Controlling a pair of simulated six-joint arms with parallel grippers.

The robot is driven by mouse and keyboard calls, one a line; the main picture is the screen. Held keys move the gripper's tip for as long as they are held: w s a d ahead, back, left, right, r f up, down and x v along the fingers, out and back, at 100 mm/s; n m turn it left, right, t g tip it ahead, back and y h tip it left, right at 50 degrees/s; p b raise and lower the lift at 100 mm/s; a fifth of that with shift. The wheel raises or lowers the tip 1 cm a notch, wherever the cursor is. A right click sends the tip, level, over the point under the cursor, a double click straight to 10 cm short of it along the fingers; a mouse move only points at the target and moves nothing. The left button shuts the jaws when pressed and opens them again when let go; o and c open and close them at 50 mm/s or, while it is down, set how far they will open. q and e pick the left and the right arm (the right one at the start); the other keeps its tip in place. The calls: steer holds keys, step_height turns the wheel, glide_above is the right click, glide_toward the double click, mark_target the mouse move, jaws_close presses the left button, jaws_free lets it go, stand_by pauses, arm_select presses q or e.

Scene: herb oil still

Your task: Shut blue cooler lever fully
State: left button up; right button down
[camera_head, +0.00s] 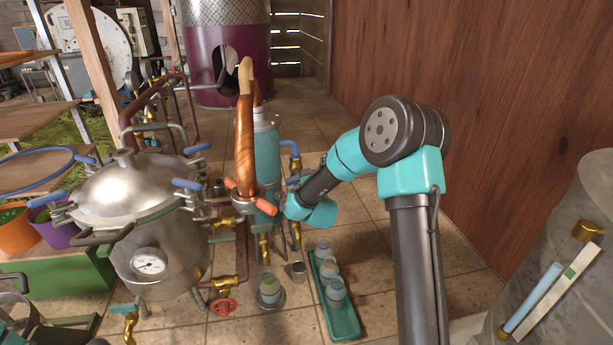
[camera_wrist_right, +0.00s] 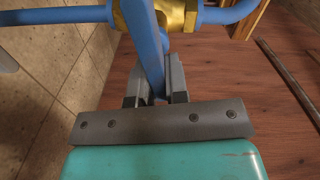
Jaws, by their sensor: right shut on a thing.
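The blue cooler (camera_head: 267,160) is an upright cylinder just behind the copper pipe in the head view. A brass valve (camera_head: 295,164) on blue pipe sits at its right side. In the right wrist view the blue lever (camera_wrist_right: 147,45) runs from the brass valve body (camera_wrist_right: 178,14) down between the fingers of my right gripper (camera_wrist_right: 158,92). The fingers are shut on the lever. In the head view my right arm reaches in to the cooler's right side, and its wrist hides the fingertips there. My left gripper is in neither view.
A steel still pot (camera_head: 155,225) with blue-handled clamps stands at the left. A green tray (camera_head: 341,318) with several jars and a lone jar (camera_head: 269,290) are on the tiled floor below my right wrist. A wooden wall (camera_head: 480,110) rises at the right.

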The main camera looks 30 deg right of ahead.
steer(key=shift+f+m, duration=0.3)
steer(key=shift+m, duration=1)
steer(key=c, duration=1.1)
jaws_free()
steer(key=shift+s, duration=0.1)
steer(key=v, duration=1.7)
steer(key=shift+s, duration=0.1)
steer(key=shift+f, duration=0.1)
